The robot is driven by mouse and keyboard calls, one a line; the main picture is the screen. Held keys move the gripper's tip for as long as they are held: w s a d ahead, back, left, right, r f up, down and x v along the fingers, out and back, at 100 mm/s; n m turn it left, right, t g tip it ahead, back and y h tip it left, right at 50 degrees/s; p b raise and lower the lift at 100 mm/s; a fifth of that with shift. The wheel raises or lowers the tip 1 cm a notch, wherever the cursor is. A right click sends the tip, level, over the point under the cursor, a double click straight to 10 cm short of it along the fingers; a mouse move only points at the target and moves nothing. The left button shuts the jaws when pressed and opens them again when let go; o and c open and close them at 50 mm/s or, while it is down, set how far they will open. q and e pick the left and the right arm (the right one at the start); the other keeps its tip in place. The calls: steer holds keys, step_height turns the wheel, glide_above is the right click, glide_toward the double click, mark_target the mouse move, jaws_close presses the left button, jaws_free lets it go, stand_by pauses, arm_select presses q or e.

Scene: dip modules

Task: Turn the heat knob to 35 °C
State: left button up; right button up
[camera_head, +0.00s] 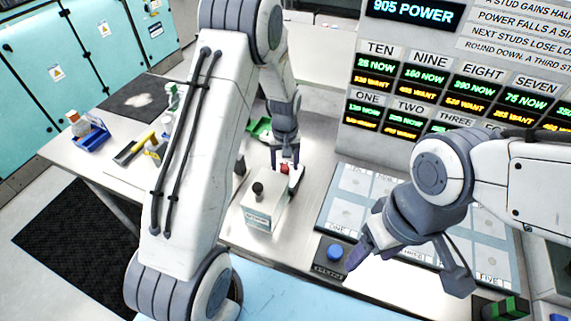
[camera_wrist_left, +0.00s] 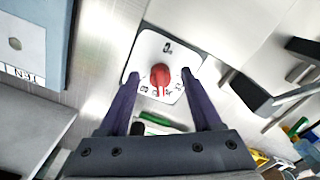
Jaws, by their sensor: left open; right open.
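A red heat knob (camera_wrist_left: 160,74) sits on a white dial plate (camera_wrist_left: 150,44) with dark marks around it, too small to read for certain. In the head view the knob (camera_head: 291,169) shows at the tips of my left gripper (camera_head: 286,163). My left gripper (camera_wrist_left: 160,78) is open, with one purple finger on each side of the knob. Gaps show between the fingers and the knob in the wrist view, and I cannot tell any contact. My right gripper (camera_head: 408,266) is open and empty over the front right of the table.
A white box (camera_head: 262,214) with a black knob stands just in front of the red knob. A blue button (camera_head: 335,252) is near my right gripper. A panel of pale squares (camera_head: 340,215) lies to the right, below a display board (camera_head: 480,60). A blue bin (camera_head: 93,138) is at left.

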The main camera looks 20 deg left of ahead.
mark_target(284, 167)
arm_select(q)
steer(key=shift+f, duration=0.8)
jaws_close()
steer(key=shift+m, duration=0.6)
steer(key=shift+a+m+b, duration=0.1)
steer(key=shift+m+b, duration=0.2)
steer(key=shift+m, duration=0.7)
jaws_free()
step_height(284, 167, up, 11)
steer(key=b, duration=0.2)
steer(key=shift+f+b, duration=0.2)
steer(key=shift+b, duration=0.1)
